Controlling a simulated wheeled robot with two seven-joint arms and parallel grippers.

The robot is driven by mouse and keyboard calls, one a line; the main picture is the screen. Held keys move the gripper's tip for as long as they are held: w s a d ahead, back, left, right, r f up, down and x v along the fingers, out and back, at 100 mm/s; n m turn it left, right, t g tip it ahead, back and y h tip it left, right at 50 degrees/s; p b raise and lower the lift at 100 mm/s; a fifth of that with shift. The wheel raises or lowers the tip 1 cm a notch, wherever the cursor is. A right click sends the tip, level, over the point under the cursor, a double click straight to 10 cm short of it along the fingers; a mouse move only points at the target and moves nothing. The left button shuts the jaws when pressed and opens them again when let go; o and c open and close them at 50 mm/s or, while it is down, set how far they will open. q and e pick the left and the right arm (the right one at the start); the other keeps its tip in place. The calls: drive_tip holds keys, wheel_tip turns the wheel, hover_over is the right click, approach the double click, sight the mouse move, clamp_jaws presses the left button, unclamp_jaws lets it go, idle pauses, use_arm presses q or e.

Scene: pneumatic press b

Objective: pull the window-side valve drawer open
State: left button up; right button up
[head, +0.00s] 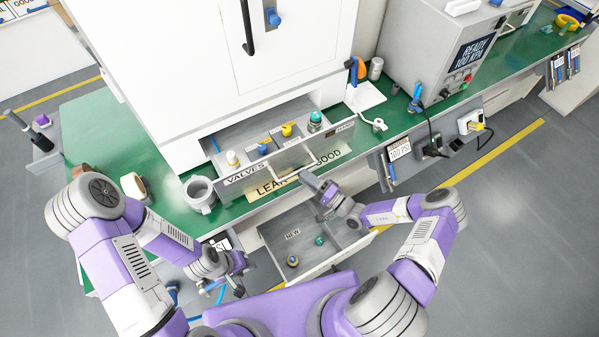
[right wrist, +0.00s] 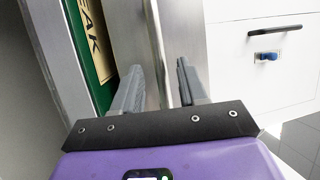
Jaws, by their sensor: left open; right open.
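The upper drawer (head: 243,181), its front marked VALVES at the left, stands pulled out under the white cabinet. It holds several small valves and fittings, among them a yellow one (head: 287,130) and a green one (head: 315,120). My right gripper (head: 313,182) is open, just in front of the middle of this drawer's front. In the right wrist view its fingers (right wrist: 160,90) stand on either side of a thin upright metal edge or bar (right wrist: 156,45); contact cannot be told. My left gripper (head: 238,272) is open and empty, low at the left.
A lower drawer (head: 338,262) marked NEW is open below my right arm, with a few fittings inside. The green bench (head: 160,190) carries a grey mug (head: 201,194) and a tape roll (head: 134,186). A grey press box (head: 425,50) stands at the right.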

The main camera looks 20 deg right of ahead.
drive_tip(key=v, duration=0.3)
drive_tip(key=shift+s+d+f, duration=0.1)
drive_tip(key=shift+s+d, duration=0.1)
drive_tip(key=shift+s, duration=0.1)
drive_tip(key=s+a+f+n+g+y, duration=0.25)
drive_tip(key=s+a+n+g, duration=0.25)
drive_tip(key=s+a+g, duration=0.8)
drive_tip(key=s+f+n+g+h, duration=0.2)
drive_tip(key=s+f+g+h, duration=0.2)
drive_tip(key=s+g+h, duration=0.3)
drive_tip(key=shift+w+d+r+t+h, duration=0.1)
drive_tip(key=shift+d+r+t+h, duration=0.25)
drive_tip(key=shift+d+t+h, duration=0.4)
drive_tip(key=shift+w+d+r+t+h, duration=0.15)
drive_tip(key=shift+d+r+t+h, duration=0.3)
drive_tip(key=shift+t, duration=0.4)
drive_tip(key=shift+w+d+r+t+h, duration=0.1)
drive_tip(key=shift+d+r+t+h, duration=0.15)
drive_tip(key=shift+d+t+h, duration=0.5)
